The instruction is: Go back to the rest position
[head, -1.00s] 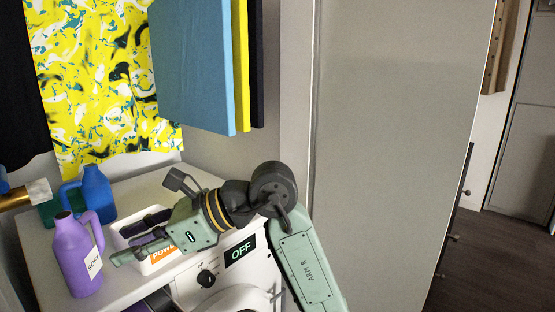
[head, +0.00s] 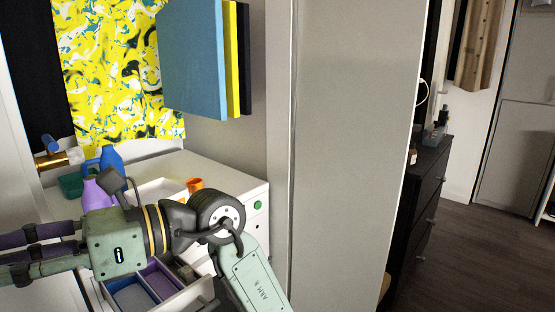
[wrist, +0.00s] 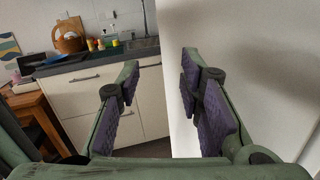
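My gripper (head: 22,252) is at the left of the head view, pointing left in front of the washer and its counter. In the wrist view (wrist: 160,80) its two fingers with purple pads stand apart with nothing between them. The gripper is open and empty. My arm hides part of the washer front. An open washer drawer (head: 208,284) with purple and blue compartments is below my wrist.
A tall grey panel (head: 345,150) is close on the right. Dark floor (head: 450,250) is clear beyond it.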

